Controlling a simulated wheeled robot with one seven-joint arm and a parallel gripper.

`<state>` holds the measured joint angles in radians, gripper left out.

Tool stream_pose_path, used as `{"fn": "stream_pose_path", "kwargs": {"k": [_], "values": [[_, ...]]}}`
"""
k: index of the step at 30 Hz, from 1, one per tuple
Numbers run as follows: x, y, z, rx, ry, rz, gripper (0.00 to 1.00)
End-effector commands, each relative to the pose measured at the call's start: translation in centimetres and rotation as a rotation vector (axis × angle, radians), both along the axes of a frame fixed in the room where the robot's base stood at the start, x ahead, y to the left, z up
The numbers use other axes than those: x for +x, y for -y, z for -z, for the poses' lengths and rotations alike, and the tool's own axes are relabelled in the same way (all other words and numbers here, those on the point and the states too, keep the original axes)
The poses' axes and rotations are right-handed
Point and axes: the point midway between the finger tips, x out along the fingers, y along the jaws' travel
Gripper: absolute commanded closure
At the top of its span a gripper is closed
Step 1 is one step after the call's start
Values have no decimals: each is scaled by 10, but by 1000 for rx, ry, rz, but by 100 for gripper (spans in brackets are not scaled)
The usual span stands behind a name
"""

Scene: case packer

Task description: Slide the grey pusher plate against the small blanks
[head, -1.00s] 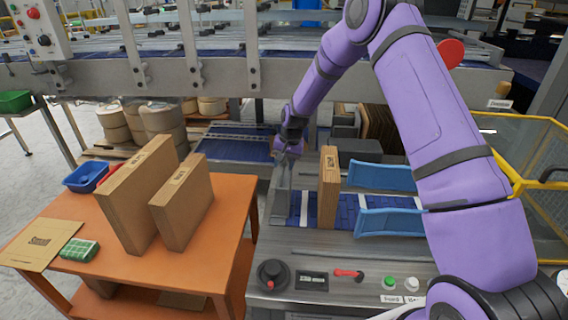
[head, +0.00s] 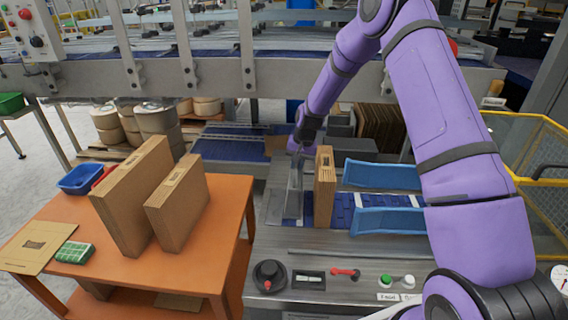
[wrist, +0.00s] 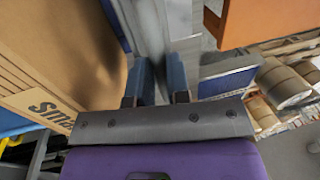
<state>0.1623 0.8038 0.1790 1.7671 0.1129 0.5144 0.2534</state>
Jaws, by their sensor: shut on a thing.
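The small blanks (head: 325,188) stand upright as a brown cardboard stack on the blue belt, left of the blue guides. The grey pusher plate (head: 294,188) stands upright just left of them, with a narrow gap seeming to show in the head view. My gripper (head: 296,150) is at the plate's top. In the wrist view, my gripper (wrist: 160,80) has its two blue-grey fingers shut on the pusher plate (wrist: 153,25), which runs up between them. The small blanks (wrist: 45,100) fill the left of that view, with part of a printed word showing.
Two blue guides (head: 382,175) lie right of the blanks. An orange table (head: 215,225) at the left holds two upright cardboard stacks, a blue bin (head: 82,179) and a green pack (head: 74,252). A control panel with a black knob (head: 269,275) is in front. A yellow fence (head: 530,150) stands at right.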

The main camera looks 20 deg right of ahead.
Motion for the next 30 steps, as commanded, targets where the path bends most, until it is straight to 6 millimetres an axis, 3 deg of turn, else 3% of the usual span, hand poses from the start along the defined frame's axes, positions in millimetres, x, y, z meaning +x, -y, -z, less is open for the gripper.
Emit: {"fn": "stream_pose_path", "kwargs": {"k": [11, 12, 15, 25, 30], "values": [[-4, 8, 0, 1, 1, -2, 100], [-4, 8, 0, 1, 1, -2, 76], [-4, 8, 0, 1, 1, -2, 58], [-4, 9, -4, 0, 1, -1, 58], [-5, 13, -25, -1, 4, 0, 58]]}}
